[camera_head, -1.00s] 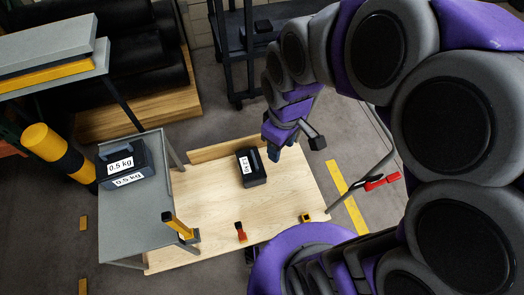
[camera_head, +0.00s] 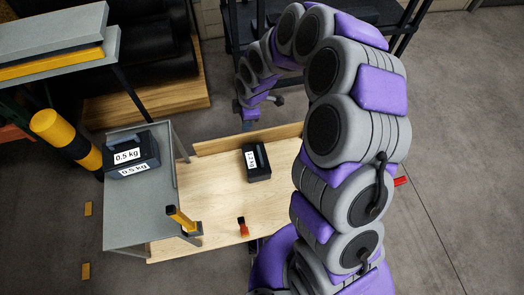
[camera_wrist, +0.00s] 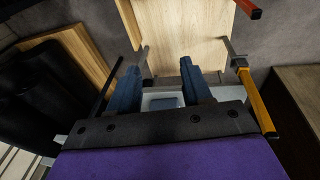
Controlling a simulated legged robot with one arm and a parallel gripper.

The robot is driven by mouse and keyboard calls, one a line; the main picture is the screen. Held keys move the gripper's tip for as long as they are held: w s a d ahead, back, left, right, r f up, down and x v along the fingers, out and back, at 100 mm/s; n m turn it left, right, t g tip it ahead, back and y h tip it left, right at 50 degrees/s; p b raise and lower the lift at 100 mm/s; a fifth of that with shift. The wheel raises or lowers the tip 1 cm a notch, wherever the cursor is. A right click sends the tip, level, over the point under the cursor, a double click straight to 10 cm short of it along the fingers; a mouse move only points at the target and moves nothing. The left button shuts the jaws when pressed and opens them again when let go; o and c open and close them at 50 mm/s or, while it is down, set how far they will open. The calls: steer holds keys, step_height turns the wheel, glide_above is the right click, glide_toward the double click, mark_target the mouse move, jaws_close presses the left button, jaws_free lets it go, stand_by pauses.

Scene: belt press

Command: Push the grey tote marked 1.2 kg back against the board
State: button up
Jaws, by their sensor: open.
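The dark grey tote marked 1.2 kg (camera_head: 262,173) stands on the wooden table (camera_head: 210,205) in the head view, its white label turned sideways. Its far end is close to the low wooden board (camera_head: 222,146) along the table's back edge; I cannot tell whether they touch. My gripper (camera_head: 250,117) is beyond the board in the picture, apart from the tote. In the wrist view my gripper (camera_wrist: 160,80) shows two blue-grey fingers spread apart. Between them are a pale surface and a small bluish shape I cannot identify. The 1.2 kg tote is not clear in that view.
A grey side table (camera_head: 140,205) at left bears a dark tote marked 0.5 kg (camera_head: 133,158). My arm hides the table's right side.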

steer(key=w+a+f+n+t, duration=0.1)
steer(key=w+f+n, duration=0.25)
steer(key=f, duration=0.55)
steer(key=w+a+f+n, duration=0.2)
steer(key=f+n, duration=0.2)
steer(key=f, duration=0.5)
steer(key=d+f+n+t, duration=0.1)
steer(key=d+f+n, duration=0.4)
steer(key=f, duration=0.3)
steer(key=d+f+n+t+h+p, duration=0.1)
steer(key=d+f+n, duration=0.4)
steer(key=f, duration=0.4)
steer(key=shift+n, duration=0.35)
steer(key=shift+a, duration=0.2)
steer(key=b, duration=0.7)
glide_toward(260, 154)
steer(key=x, duration=0.6)
steer(key=shift+f, duration=0.4)
steer(key=shift+b+x, duration=0.7)
steer(key=shift+x, duration=0.45)
